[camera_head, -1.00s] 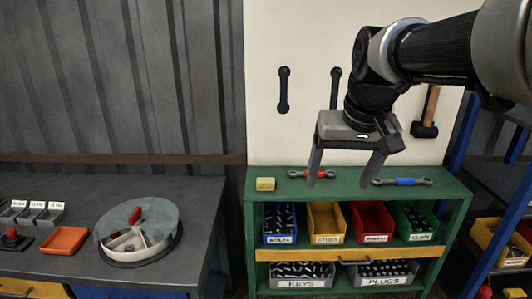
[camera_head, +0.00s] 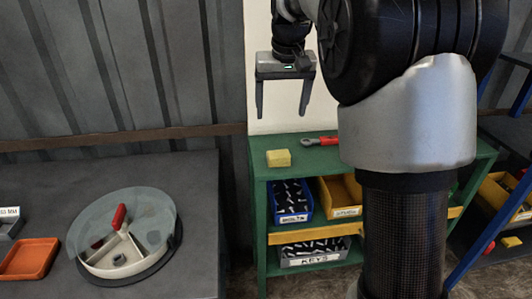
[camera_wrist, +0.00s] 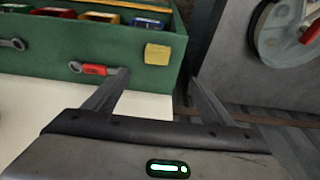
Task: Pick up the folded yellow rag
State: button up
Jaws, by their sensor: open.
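The folded yellow rag (camera_head: 279,158) is a small yellow block shape lying on the left end of the green bench top. In the wrist view the rag (camera_wrist: 157,53) lies beyond my fingertips, near the bench edge, roughly between the line of the two fingers. My gripper (camera_head: 285,115) is open and empty, fingers pointing down, above and behind the rag in the head view, apart from it. Its fingers also show in the wrist view (camera_wrist: 157,76).
A red-handled wrench (camera_head: 322,141) lies right of the rag. Bins, such as a blue one (camera_head: 290,217), fill the shelf below. A grey table holds a round divided tray (camera_head: 145,258) at left. My arm hides the bench's right part.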

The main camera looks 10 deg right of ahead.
jog(key=b, duration=0.1)
send_over(279, 154)
jog(key=s, duration=0.2)
jog(key=f, duration=1.1)
jog(key=shift+a+f, duration=0.3)
jog(key=shift+a, duration=0.1)
jog(key=shift+d+b+x, duration=0.2)
jog(key=shift+x, duration=1.15)
jog(key=shift+d+b+x, duration=0.15)
jog(key=shift+b+x, duration=0.05)
jog(key=shift+x, duration=1.15)
jog(key=c, duration=1.1)
